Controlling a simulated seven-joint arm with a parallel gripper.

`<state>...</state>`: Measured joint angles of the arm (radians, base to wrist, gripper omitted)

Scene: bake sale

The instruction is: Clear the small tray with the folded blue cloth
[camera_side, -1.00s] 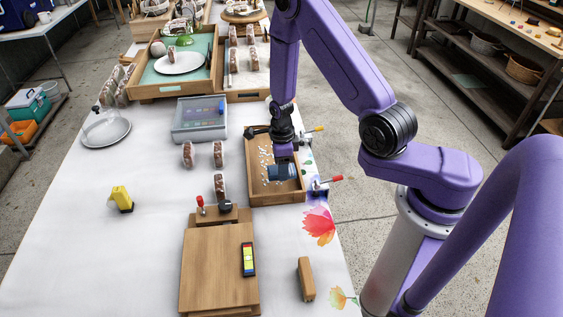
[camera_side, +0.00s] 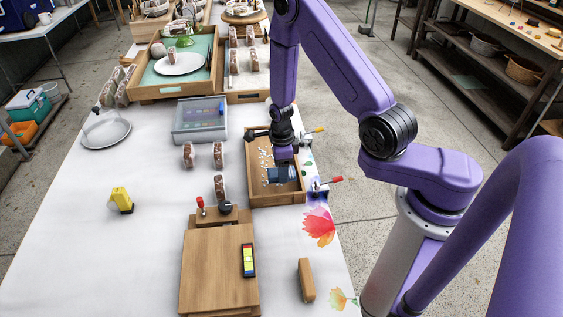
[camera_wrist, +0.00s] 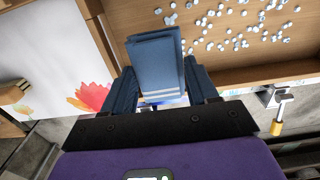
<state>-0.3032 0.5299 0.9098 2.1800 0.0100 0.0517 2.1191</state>
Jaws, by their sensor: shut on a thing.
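The small wooden tray (camera_side: 256,200) stands at the right side of the table, with many small white bits (camera_wrist: 222,30) scattered on its floor. In the wrist view the tray floor (camera_wrist: 213,65) lies beyond the cloth, and the bits are at the top and right. My gripper (camera_side: 282,166) is inside the tray's outline near its front end, pointing down. It is shut on the folded blue cloth (camera_wrist: 157,68), which shows two pale stripes near its lower edge. The cloth (camera_side: 279,175) is low over the tray floor; I cannot tell whether it touches.
Clamps with red (camera_side: 335,179) and yellow (camera_side: 319,129) handles sit by the tray's right side. A wooden board (camera_side: 215,270) with a level lies in front. Wrapped slices (camera_side: 218,155) and a clear-lidded case (camera_side: 199,120) stand to the left. The left of the table is mostly clear.

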